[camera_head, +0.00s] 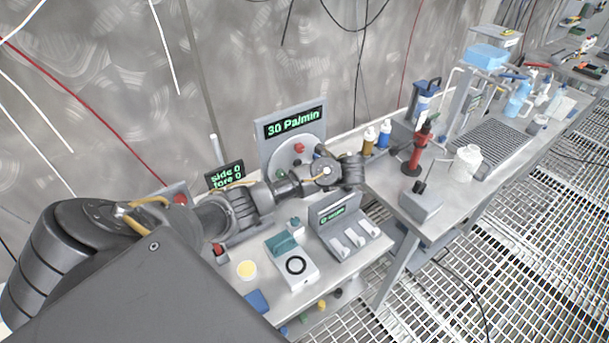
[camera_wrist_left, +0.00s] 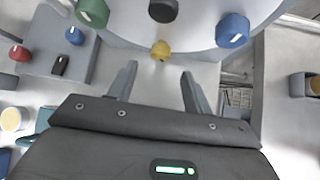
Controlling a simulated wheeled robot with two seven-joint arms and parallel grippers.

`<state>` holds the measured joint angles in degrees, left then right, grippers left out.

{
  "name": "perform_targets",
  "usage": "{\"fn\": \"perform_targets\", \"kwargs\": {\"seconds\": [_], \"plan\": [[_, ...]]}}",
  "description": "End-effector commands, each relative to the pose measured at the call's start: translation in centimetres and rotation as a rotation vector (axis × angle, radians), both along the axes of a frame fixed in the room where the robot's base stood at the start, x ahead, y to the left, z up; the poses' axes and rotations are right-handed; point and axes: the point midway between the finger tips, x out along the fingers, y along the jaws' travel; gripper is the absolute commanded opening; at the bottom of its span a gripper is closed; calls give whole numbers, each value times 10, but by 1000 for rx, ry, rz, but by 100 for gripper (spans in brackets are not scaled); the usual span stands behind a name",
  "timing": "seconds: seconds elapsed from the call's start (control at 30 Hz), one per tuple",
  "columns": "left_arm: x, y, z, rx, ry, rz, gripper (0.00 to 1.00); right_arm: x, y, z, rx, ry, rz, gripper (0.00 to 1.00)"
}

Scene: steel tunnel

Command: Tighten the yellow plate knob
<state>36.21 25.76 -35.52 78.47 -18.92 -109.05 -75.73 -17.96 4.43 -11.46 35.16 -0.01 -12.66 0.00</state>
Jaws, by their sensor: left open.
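The yellow knob (camera_wrist_left: 160,49) sits at the lower edge of a round pale plate (camera_wrist_left: 185,22) in the left wrist view. A green knob (camera_wrist_left: 92,13), a black knob (camera_wrist_left: 163,10) and a blue knob (camera_wrist_left: 233,30) are on the same plate. My left gripper (camera_wrist_left: 158,84) is open and empty, its two fingers pointing toward the yellow knob, which lies beyond and between the tips, apart from them. In the head view the plate (camera_head: 312,143) stands behind my left arm, which hides its lower part and the yellow knob. A red knob (camera_head: 299,148) shows there. My right gripper is in neither view.
A display reading "30 Pa/min" (camera_head: 292,122) tops the plate's panel. Bottles and a red stand (camera_head: 418,150) crowd the bench at the right.

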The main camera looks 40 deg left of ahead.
Motion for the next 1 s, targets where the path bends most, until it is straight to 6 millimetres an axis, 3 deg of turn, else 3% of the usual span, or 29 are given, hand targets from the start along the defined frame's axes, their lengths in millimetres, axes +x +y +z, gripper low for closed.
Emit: {"fn": "perform_targets", "kwargs": {"seconds": [0.3, 0.73, 1.0], "plan": [[6, 34, -32, 0, -1, -1, 50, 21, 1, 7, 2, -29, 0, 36], [7, 41, -40, -2, -2, -2, 50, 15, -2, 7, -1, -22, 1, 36], [7, 41, -40, -2, -2, -2, 16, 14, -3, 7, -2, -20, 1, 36]]}}
